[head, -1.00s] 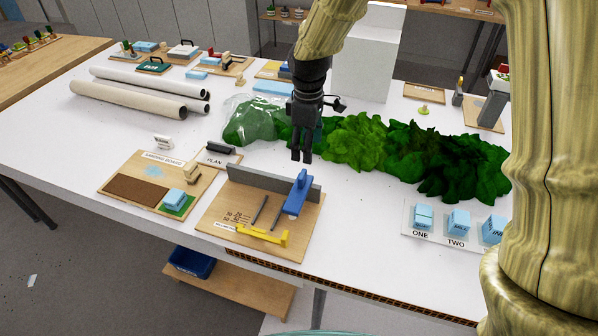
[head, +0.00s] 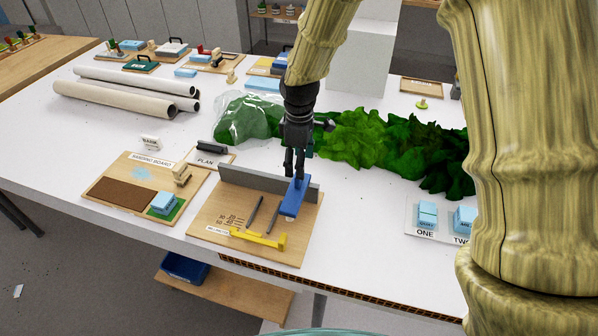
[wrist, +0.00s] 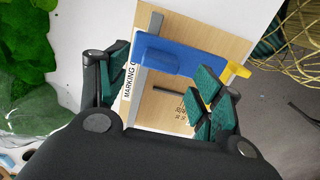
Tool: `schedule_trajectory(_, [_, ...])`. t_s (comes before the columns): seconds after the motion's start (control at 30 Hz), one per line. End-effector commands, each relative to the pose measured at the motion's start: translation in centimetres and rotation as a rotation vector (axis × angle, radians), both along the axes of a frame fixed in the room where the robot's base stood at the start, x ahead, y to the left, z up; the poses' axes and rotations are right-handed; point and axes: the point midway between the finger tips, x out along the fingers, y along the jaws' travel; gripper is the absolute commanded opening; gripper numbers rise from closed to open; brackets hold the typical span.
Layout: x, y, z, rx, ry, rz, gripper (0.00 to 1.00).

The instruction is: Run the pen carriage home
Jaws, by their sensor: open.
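The blue pen carriage (head: 293,199) sits at the right end of the grey rail (head: 258,182) on a wooden marking board (head: 204,222). In the wrist view the blue carriage (wrist: 180,58) lies across the board, ahead of the fingertips. My gripper (head: 295,173) is directly above the carriage's rear end, fingers pointing down. In the wrist view its green-padded fingers are wide apart with nothing between them. I cannot tell whether a finger touches the carriage.
Green foliage (head: 345,138) lies behind the rail. White rolls (head: 125,97) lie at the back left. Labelled blue blocks (head: 427,214) stand to the right. Bare white table lies between the marking board and them.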

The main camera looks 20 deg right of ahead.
Motion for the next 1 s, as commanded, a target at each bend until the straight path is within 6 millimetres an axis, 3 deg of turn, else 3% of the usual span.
schedule_trajectory(0.4, [0.0, 0.1, -4.3, 0.000, 0.001, 0.001, 0.66])
schedule_trajectory(0.83, [0.1, 0.1, -5.0, 0.000, 0.000, 0.002, 0.66])
schedule_trajectory(0.87, [0.1, 0.1, -5.0, 0.000, 0.000, 0.002, 0.64])
schedule_trajectory(1.0, [0.0, 0.1, -5.0, 0.000, 0.000, 0.002, 0.39])
